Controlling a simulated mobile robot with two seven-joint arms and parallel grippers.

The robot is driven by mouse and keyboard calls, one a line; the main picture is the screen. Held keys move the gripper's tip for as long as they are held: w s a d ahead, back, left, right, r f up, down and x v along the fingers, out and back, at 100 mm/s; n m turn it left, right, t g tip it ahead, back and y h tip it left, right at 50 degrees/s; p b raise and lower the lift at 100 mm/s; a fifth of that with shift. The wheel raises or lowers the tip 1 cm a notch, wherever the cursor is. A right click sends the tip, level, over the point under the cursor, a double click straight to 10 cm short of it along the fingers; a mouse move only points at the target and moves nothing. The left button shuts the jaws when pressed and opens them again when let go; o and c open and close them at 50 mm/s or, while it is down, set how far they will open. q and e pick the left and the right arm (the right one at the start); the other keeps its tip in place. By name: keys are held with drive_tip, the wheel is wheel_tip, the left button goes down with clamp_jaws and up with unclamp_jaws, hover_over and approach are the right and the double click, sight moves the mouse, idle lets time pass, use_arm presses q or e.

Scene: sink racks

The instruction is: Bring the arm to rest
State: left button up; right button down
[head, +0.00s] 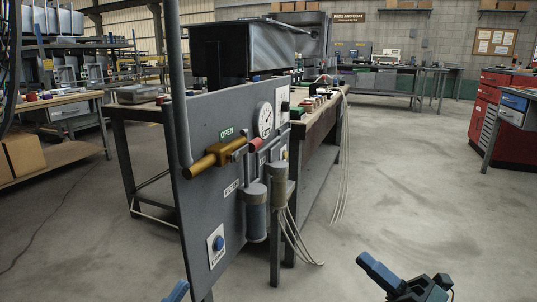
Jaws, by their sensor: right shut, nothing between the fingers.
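My right gripper (367,262) is at the bottom edge of the head view, right of the middle. Its blue fingers are shut together, with nothing between them. They point up and left over bare floor, apart from the panel. A small blue tip (177,292), which looks like part of my left gripper, shows at the bottom edge left of the panel's foot. The rest of it is out of the picture, so its fingers cannot be judged.
A grey upright panel (205,125) stands close ahead, with a brass valve (212,159), a gauge (264,119), filters and a blue button (218,243). Cables (303,245) hang to the floor. A red cabinet (487,105) stands far right. The right-hand floor is clear.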

drive_tip(key=s+a+m+t+h, duration=0.15)
drive_tip(key=s+a+m, duration=0.25)
drive_tip(key=s+m, duration=0.4)
drive_tip(key=s+a+m+h, duration=0.2)
drive_tip(key=s+a+m, duration=0.25)
drive_tip(key=m, duration=0.55)
use_arm(q)
drive_tip(key=s+a+r+n+g+y+p, duration=0.3)
drive_tip(key=g+y+p, duration=0.6)
drive_tip(key=p, duration=3.3)
wheel_tip(320, 180, up, 4)
drive_tip(key=a+n, duration=0.2)
drive_tip(key=n, duration=0.1)
use_arm(e)
drive_tip(key=s+d+r+m+g+h, duration=0.2)
drive_tip(key=d+r+m+g+h, duration=0.3)
drive_tip(key=r+m+h, duration=0.6)
drive_tip(key=shift+s+d+r, duration=0.15)
drive_tip(key=shift+s+d, duration=0.05)
drive_tip(key=shift+s, duration=0.2)
